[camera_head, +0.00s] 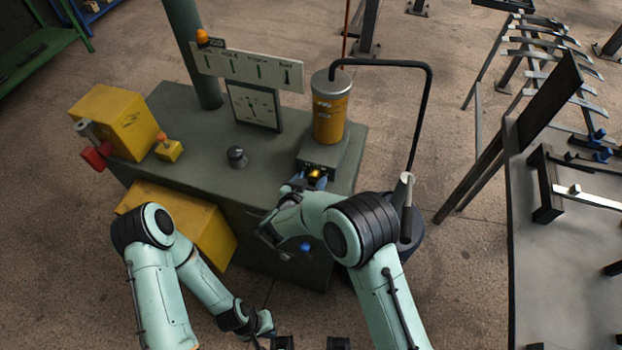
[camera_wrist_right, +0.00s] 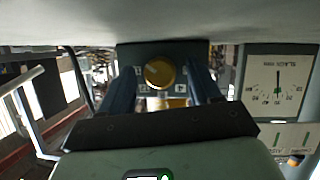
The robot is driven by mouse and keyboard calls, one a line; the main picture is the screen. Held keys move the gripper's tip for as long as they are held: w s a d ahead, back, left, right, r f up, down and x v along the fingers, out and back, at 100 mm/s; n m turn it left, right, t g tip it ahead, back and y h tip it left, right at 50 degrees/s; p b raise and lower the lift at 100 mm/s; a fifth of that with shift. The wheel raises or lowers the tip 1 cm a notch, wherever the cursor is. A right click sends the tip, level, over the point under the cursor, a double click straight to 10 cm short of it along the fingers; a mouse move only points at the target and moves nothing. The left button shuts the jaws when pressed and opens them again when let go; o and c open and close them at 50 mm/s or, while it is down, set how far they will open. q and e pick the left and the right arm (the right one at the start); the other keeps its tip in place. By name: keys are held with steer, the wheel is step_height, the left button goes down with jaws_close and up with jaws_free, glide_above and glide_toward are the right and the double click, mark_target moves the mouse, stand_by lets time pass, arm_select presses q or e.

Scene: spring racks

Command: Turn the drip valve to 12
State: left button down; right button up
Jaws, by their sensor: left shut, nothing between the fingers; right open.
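The drip valve is a round brass knob (camera_wrist_right: 159,73) on a dark plate with light number marks around it in the right wrist view; I cannot read its setting surely. In the head view the knob (camera_head: 314,174) shows at the foot of the yellow cylinder, partly hidden by my right gripper. My right gripper (camera_wrist_right: 163,80) is open, its two blue fingers on either side of the knob with visible gaps. In the head view, my right gripper (camera_head: 308,181) is largely hidden by its own wrist. My left gripper (camera_head: 264,335) is low at the bottom edge, shut and empty, away from the valve.
The yellow oil cylinder (camera_head: 331,115) stands behind the knob on the green cabinet (camera_head: 200,130). A dial gauge (camera_head: 255,105) and a label board (camera_head: 247,69) stand at the back. A black bent pipe (camera_head: 428,110) rises right of the cylinder. A grey bench (camera_head: 540,270) is at right.

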steer(key=shift+w+d, duration=0.1)
steer(key=shift+w, duration=0.1)
steer(key=c, duration=1)
steer(key=shift+f+y+b, duration=0.25)
steer(key=shift+y+b, duration=0.05)
steer(key=shift+b, duration=0.35)
steer(key=shift+c, duration=0.2)
steer(key=shift+s+r+m+b, duration=0.15)
steer(key=shift+m+b, duration=0.15)
steer(key=shift+m, duration=0.2)
arm_select(q)
steer(key=shift+s+f, duration=0.3)
steer(key=shift+f, duration=0.25)
steer(key=shift+s+f, duration=0.25)
steer(key=shift+f, duration=0.25)
